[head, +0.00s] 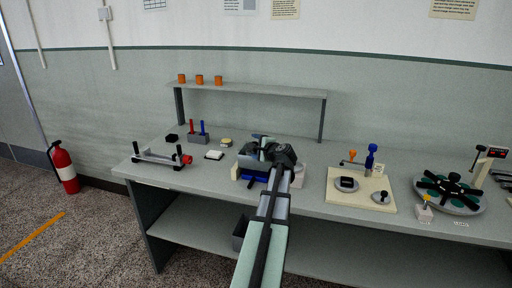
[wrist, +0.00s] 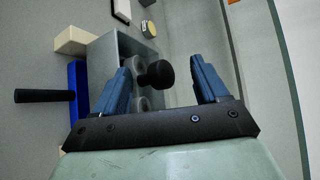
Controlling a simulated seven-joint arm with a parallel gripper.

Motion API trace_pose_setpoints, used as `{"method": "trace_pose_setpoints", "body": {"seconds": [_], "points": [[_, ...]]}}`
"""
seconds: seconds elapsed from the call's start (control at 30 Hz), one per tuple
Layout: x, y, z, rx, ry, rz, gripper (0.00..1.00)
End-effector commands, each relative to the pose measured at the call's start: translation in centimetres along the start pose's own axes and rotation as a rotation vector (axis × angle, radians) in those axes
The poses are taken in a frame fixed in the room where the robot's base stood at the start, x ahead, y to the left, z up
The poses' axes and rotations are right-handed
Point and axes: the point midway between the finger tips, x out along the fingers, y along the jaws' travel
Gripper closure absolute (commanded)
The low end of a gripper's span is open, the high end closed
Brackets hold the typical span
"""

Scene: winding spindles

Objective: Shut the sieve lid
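My gripper (wrist: 163,64) is open in the wrist view, its two blue fingers apart on either side of a round black knob (wrist: 156,75). I see no contact between finger and knob. A grey box-like unit (wrist: 108,48), which I take to be the sieve, lies beyond the left finger, with round grey shapes inside it. Whether the knob belongs to the lid, and how far the lid is open, I cannot tell. A blue part (wrist: 78,88) with a black handle (wrist: 42,96) is beside the unit. In the head view my gripper (head: 268,152) hides much of this unit.
On the bench (head: 310,190), a cream board (head: 360,200) with small fixtures and a round turntable (head: 450,205) stand to the right. A rack with red and blue pegs (head: 198,138) and a metal frame (head: 160,158) stand left. A raised shelf (head: 250,90) runs behind.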

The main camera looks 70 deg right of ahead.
Motion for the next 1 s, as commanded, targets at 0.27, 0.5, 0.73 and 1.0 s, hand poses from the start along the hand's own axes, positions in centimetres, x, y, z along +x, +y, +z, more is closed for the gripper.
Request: {"method": "trace_pose_setpoints", "body": {"seconds": [0.27,0.5,0.73,1.0], "points": [[-0.7,-0.3,-0.3,-0.003,0.008,-0.006,0.32],[-4.8,-0.1,0.0,-0.002,0.006,-0.006,0.32],[-9.3,0.0,0.1,-0.001,0.004,-0.004,0.32],[-12.9,0.0,0.1,-0.001,0.002,-0.002,0.32]]}}
